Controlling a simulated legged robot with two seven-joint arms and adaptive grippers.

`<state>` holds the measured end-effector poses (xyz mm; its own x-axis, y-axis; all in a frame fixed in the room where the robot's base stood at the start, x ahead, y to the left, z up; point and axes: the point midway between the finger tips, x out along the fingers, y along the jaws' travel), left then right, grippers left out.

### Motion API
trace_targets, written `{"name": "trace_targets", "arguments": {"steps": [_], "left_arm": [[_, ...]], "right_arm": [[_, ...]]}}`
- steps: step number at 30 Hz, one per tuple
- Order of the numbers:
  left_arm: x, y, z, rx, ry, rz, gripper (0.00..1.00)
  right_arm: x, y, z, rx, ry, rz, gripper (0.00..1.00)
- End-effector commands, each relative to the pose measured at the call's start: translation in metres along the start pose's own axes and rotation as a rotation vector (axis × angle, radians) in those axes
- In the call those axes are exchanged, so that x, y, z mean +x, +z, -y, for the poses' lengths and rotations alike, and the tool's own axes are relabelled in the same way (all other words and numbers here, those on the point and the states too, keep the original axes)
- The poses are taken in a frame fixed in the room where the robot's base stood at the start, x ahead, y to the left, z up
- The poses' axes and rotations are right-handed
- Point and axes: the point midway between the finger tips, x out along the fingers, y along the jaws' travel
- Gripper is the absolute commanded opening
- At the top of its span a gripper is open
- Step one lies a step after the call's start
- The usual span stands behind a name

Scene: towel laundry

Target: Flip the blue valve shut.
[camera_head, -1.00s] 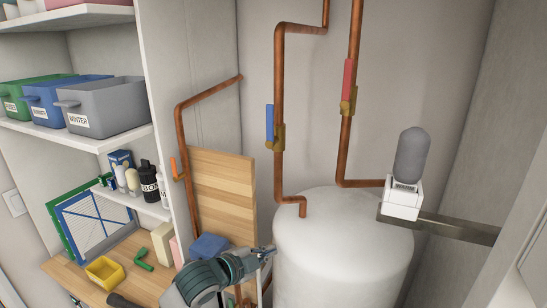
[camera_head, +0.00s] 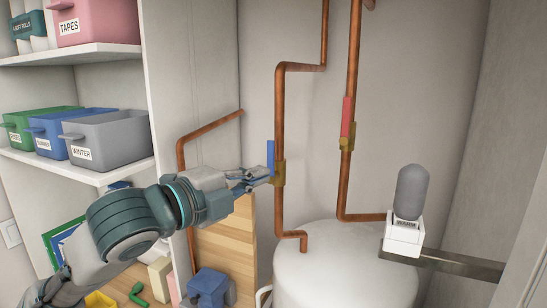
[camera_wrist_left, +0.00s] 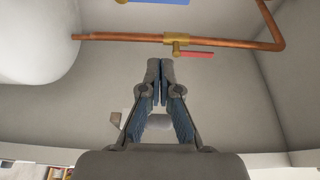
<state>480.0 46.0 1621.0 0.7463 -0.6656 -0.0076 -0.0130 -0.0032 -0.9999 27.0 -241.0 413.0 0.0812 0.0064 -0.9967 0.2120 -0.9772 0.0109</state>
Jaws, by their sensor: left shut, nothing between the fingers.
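The blue valve's handle (camera_head: 270,157) stands upright along a copper pipe, joined to a brass body (camera_head: 279,172). In the left wrist view, part of the blue handle (camera_wrist_left: 155,2) shows at the top edge. My left gripper (camera_head: 268,174) is shut and empty, its fingertips beside the lower end of the blue handle. I cannot tell whether they touch it. The shut fingertips (camera_wrist_left: 160,64) also show in the left wrist view. My right gripper is not in view.
A red-handled valve (camera_head: 348,116) sits on the pipe to the right. A white tank (camera_head: 345,265) stands below, with a grey cylinder (camera_head: 411,192) on a bracket beside it. Shelves with bins (camera_head: 108,140) are at the left. A wooden board (camera_head: 225,245) stands behind my arm.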

Motion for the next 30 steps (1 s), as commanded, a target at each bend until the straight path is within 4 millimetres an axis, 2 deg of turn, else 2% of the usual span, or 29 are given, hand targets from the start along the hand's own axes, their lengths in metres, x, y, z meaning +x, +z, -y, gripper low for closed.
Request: {"name": "trace_targets", "arguments": {"steps": [3, 12, 17, 20, 30], "left_arm": [[-0.004, -0.002, 0.007, 0.011, -0.007, 0.0, 0.0], [-0.004, -0.002, 0.007, 0.011, -0.008, -0.001, 0.0], [0.004, -0.003, 0.008, 0.011, -0.007, -0.002, 0.0], [0.017, -0.003, 0.008, 0.01, -0.006, -0.002, 0.0], [0.089, -0.004, 0.01, 0.009, -0.005, -0.003, 0.0]], "right_arm": [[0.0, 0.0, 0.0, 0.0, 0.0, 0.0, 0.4], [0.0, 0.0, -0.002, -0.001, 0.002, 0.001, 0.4], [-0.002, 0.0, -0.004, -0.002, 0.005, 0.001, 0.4], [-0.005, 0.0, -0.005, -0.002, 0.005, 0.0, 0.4], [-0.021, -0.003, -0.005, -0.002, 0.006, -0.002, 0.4]]}}
